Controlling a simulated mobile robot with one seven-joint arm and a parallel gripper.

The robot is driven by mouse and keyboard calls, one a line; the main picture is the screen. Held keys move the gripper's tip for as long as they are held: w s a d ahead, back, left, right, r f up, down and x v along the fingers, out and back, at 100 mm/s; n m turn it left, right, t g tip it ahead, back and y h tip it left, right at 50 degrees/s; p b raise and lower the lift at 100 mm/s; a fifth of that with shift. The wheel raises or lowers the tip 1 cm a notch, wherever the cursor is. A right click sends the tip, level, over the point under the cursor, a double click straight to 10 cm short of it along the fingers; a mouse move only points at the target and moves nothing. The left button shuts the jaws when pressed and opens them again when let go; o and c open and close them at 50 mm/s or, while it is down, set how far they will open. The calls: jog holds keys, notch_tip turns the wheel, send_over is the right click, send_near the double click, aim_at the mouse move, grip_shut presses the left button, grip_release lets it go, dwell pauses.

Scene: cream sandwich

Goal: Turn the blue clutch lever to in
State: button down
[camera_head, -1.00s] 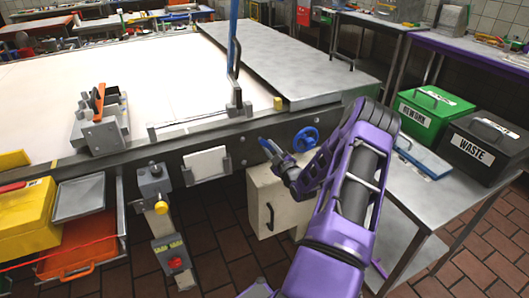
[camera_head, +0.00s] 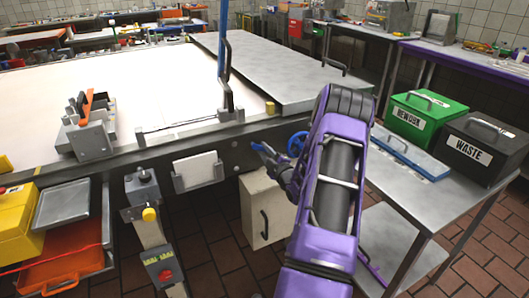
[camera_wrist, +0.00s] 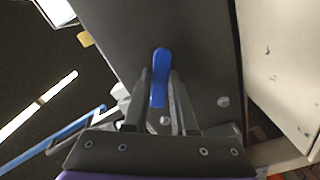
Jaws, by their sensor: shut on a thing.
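The blue clutch lever (camera_wrist: 159,75) stands between the fingers of my gripper (camera_wrist: 158,84) in the wrist view, its top rising past the fingertips. My gripper is shut on it. In the head view, the lever (camera_head: 258,147) shows as a small blue piece at the dark side rail of the machine, with my gripper (camera_head: 268,154) right at it. The lever's lower part and pivot are hidden by the fingers. I see no readable in or out mark near it.
A blue handwheel (camera_head: 297,143) sits on the rail just right of my gripper. A cream cabinet (camera_head: 262,212) stands below. A steel side table (camera_head: 407,192) with green (camera_head: 425,115) and black (camera_head: 483,147) boxes is at right. A control post (camera_head: 148,215) stands left.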

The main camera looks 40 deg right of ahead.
jog(key=shift+d, duration=0.15)
jog(key=c, duration=0.7)
grip_release()
jog(key=shift+s, duration=0.1)
jog(key=v, duration=1.7)
jog(key=shift+s+a, duration=0.1)
jog(key=shift+a, duration=0.1)
